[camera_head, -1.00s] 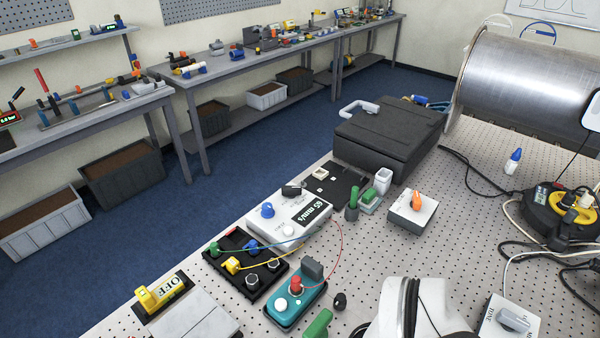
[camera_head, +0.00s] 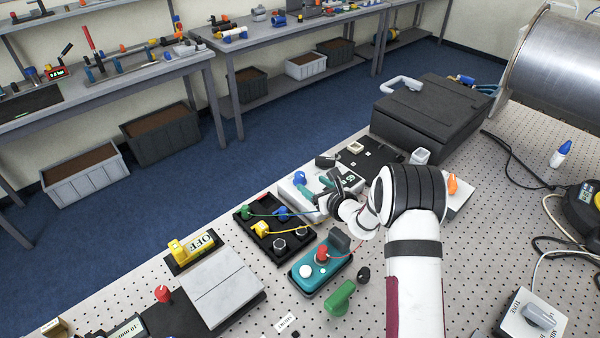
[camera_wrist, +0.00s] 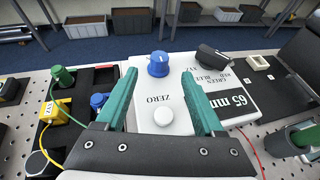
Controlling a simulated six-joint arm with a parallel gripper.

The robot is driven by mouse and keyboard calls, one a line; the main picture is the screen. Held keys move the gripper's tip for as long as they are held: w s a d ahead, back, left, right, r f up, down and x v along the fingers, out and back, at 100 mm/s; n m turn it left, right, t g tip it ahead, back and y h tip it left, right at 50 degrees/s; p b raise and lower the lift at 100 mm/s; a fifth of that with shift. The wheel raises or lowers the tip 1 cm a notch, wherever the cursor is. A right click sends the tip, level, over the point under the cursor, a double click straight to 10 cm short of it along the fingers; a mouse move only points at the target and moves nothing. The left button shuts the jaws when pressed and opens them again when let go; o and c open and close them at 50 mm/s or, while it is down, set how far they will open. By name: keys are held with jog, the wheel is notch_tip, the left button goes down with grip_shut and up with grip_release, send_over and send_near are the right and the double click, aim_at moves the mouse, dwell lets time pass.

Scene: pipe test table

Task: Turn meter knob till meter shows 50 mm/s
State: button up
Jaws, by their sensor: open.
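The meter is a white box (camera_wrist: 170,118) with a dark display (camera_wrist: 232,103) whose visible part reads "65 mm". A blue knob (camera_wrist: 158,63) stands at its far side, beside a black selector knob (camera_wrist: 212,57). A white button (camera_wrist: 163,116) by the word ZERO is nearer. My gripper (camera_wrist: 158,76) is open and empty, its teal fingers spread above the meter. In the wrist view the blue knob shows between and beyond the fingertips. In the head view the blue knob (camera_head: 299,178) is visible, while my gripper (camera_head: 328,188) and arm cover much of the meter.
A black panel (camera_head: 262,232) with green, blue and yellow plugs sits left of the meter. A teal box (camera_head: 320,270) with a red plug is in front. Thin wires run near my gripper. A dark case (camera_head: 435,110) stands behind right.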

aim_at(302, 177)
jog(key=x, duration=0.9)
jog(key=shift+a, duration=0.1)
jog(key=shift+c, duration=0.2)
grip_shut()
